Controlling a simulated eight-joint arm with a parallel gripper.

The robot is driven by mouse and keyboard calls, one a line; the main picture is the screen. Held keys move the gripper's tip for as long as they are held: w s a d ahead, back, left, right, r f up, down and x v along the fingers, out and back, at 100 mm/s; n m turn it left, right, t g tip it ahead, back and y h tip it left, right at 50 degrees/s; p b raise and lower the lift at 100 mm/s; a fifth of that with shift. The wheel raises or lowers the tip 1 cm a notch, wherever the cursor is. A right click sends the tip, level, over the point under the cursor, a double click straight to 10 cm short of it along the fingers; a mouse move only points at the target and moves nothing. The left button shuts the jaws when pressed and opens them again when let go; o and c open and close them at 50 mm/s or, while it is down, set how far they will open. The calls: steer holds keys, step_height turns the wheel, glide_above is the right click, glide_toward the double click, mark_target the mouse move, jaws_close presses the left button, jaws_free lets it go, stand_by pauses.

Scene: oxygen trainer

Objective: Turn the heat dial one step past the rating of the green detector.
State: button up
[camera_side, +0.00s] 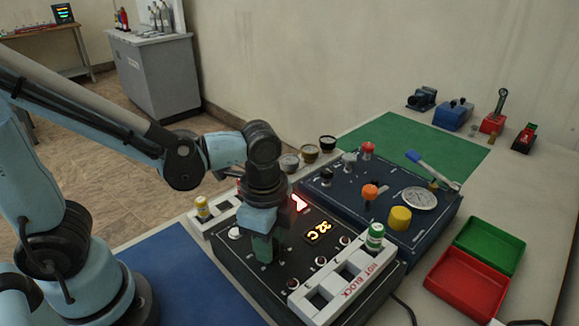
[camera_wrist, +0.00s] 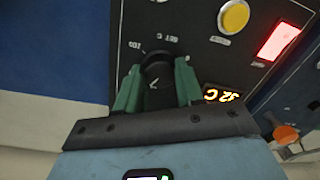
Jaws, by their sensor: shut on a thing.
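My gripper (camera_side: 263,247) points down at the dark control box (camera_side: 232,262). In the wrist view its green fingers (camera_wrist: 157,88) are shut on the black heat dial (camera_wrist: 156,76), one on each side. A pale pointer mark shows on the dial; printed marks beside it are only partly readable. The fingers hide the dial in the side view. A lit amber display (camera_side: 319,233) appears to read 32 C. The green detector (camera_side: 375,237), white with a green band, stands upright at the far end of the white hot block (camera_side: 345,284). Its rating is too small to read.
A yellow-banded detector (camera_side: 203,207) stands in a white rack at the left. A red lamp (camera_side: 299,203) glows on the box. Behind is a blue panel with knobs and a gauge (camera_side: 419,198). Red (camera_side: 466,287) and green (camera_side: 490,246) trays lie right.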

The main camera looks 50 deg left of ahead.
steer(key=m, duration=0.5)
steer(key=shift+m, duration=0.4)
stand_by(0.3)
steer(key=o, duration=1)
steer(key=shift+o, duration=0.2)
steer(key=shift+r, duration=0.15)
step_height(320, 180, up, 12)
steer(key=shift+s, duration=0.3)
steer(key=shift+a, duration=0.1)
